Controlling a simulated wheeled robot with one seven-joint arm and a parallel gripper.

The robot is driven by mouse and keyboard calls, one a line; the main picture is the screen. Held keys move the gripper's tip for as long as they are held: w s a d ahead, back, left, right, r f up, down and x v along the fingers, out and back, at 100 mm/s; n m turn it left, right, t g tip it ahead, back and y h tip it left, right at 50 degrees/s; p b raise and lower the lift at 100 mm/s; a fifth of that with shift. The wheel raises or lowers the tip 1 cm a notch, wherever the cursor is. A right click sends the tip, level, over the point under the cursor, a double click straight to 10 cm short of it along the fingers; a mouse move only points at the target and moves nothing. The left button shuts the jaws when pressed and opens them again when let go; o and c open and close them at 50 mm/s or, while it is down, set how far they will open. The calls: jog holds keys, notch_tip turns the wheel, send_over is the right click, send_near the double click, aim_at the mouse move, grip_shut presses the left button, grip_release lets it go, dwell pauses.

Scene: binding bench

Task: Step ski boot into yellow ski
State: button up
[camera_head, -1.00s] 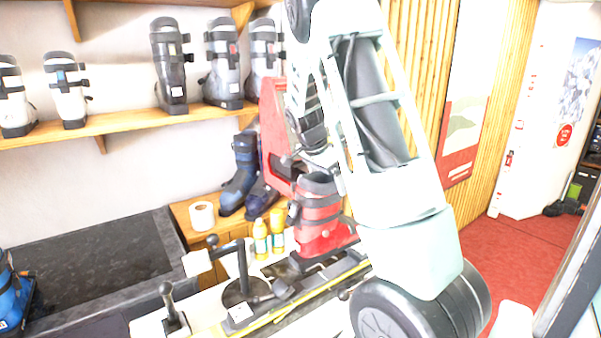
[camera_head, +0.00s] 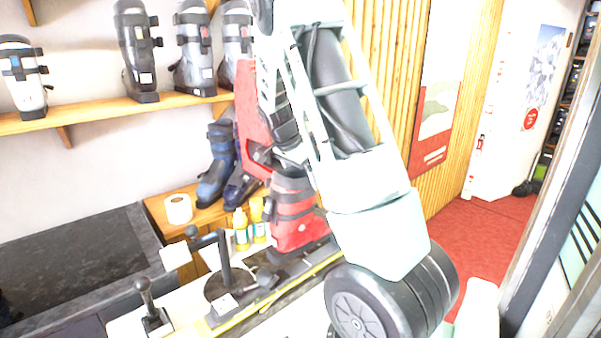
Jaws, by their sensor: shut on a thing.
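A black clamp stand (camera_head: 228,285) and a lever (camera_head: 151,308) stand left of the boot. Grey boots (camera_head: 195,50) line a shelf. Red floor (camera_head: 455,245) is open at right.

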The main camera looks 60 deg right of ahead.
aim_at(301, 200)
jog(key=shift+f+b, duration=1.9)
jog(key=shift+f, duration=0.7)
jog(key=shift+f+b, duration=1.25)
jog(key=shift+f, duration=0.35)
jog(key=shift+r, duration=0.1)
jog(key=o, duration=1)
jog(key=shift+a, duration=0.1)
notch_tip(301, 200, up, 10)
jog(key=p, duration=0.7)
